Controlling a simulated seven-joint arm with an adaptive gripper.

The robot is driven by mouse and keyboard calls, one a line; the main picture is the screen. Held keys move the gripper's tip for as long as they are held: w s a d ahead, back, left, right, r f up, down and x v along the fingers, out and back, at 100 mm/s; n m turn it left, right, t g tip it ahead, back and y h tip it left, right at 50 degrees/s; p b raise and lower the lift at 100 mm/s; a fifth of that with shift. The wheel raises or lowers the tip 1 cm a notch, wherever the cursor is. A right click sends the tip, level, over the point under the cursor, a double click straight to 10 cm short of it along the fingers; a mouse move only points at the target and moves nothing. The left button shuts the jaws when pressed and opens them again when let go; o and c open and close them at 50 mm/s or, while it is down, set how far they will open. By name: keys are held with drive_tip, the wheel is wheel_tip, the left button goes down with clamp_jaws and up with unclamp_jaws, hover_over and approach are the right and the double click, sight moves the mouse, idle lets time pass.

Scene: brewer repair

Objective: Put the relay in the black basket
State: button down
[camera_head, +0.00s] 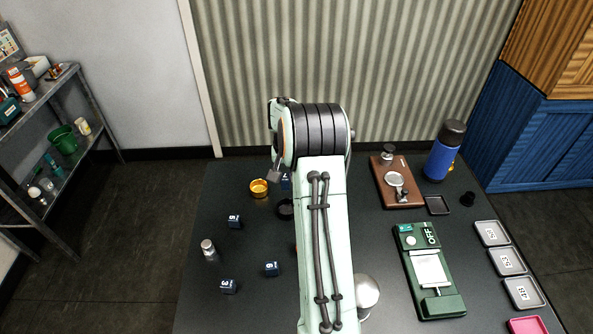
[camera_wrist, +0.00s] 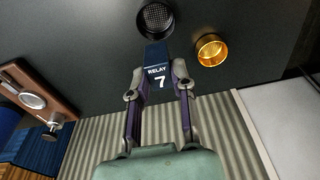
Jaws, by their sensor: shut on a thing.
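My gripper (camera_wrist: 159,82) is shut on a dark blue relay (camera_wrist: 155,52) marked "RELAY 7" in the wrist view. The black basket (camera_wrist: 156,17), a round mesh cup, is just beyond the relay at the top of that view. I cannot tell whether the two touch. In the head view the basket (camera_head: 284,208) is partly hidden by my arm. A bit of the dark blue relay (camera_head: 285,183) shows beside my gripper (camera_head: 275,178), just behind the basket.
A gold cup (camera_head: 259,188) stands just left of the basket. Several other blue cubes, including one marked 3 (camera_head: 228,286), and a small metal cylinder (camera_head: 208,248) are on the table's left. A brown board (camera_head: 388,192), a green device (camera_head: 412,270) and trays are on the right.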

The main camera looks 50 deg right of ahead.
wheel_tip(320, 180, down, 10)
drive_tip(key=shift+r, duration=0.1)
idle(0.4)
drive_tip(key=c, duration=0.9)
unclamp_jaws()
drive_tip(key=shift+o, duration=0.2)
wheel_tip(320, 180, up, 7)
